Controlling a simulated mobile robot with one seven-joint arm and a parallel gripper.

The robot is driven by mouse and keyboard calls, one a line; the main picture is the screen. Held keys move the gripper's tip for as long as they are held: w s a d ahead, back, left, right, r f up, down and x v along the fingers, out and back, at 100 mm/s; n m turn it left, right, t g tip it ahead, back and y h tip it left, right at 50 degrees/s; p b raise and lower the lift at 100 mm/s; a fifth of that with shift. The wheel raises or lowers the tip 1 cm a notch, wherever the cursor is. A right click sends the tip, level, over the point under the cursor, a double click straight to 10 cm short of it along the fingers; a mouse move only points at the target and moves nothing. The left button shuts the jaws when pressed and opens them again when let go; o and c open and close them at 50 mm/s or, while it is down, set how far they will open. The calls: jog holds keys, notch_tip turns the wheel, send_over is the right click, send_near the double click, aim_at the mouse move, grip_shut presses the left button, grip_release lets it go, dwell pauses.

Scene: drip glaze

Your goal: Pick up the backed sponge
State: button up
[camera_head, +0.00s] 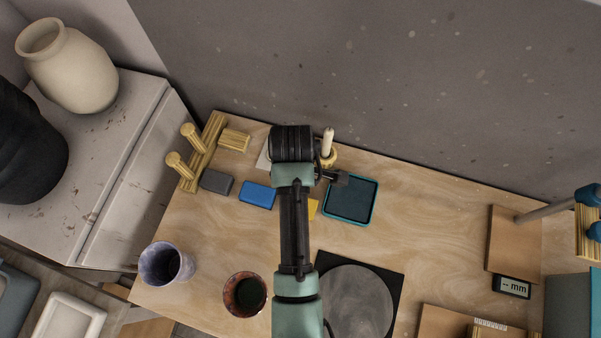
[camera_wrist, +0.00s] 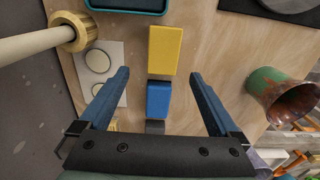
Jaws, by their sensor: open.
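Three small blocks lie in a row on the wooden table; I cannot tell for sure which is the backed sponge. The blue block (camera_head: 257,194) is in the middle, the dark grey block (camera_head: 216,182) to its left, and the yellow block (camera_head: 313,209) to its right, partly hidden by my arm. In the wrist view my gripper (camera_wrist: 159,75) is open and empty. The blue block (camera_wrist: 158,100) shows between its fingers, the yellow block (camera_wrist: 165,50) is beyond the fingertips, and the grey block (camera_wrist: 155,127) is mostly hidden by the gripper's body.
A teal tray (camera_head: 350,201) and a candle-like white stick in a yellow base (camera_head: 328,148) stand by the blocks. A wooden peg rack (camera_head: 204,152) is at the left. A reddish cup (camera_head: 245,294), a purple cup (camera_head: 166,264) and a grey wheel (camera_head: 357,302) are nearer the front.

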notch_tip(320, 180, down, 3)
jog(key=shift+w+r, duration=0.1)
jog(key=shift+r, duration=0.05)
jog(key=f, duration=0.2)
jog(key=s+f+p, duration=0.1)
jog(key=f, duration=0.1)
jog(key=shift+d, duration=0.15)
jog(key=shift+w+f, duration=0.1)
jog(key=shift+f, duration=0.5)
jog(key=c, duration=1.4)
notch_tip(320, 180, up, 10)
jog(key=shift+r, duration=0.1)
jog(key=shift+c, duration=0.2)
jog(key=o, duration=0.7)
jog(key=c, duration=0.5)
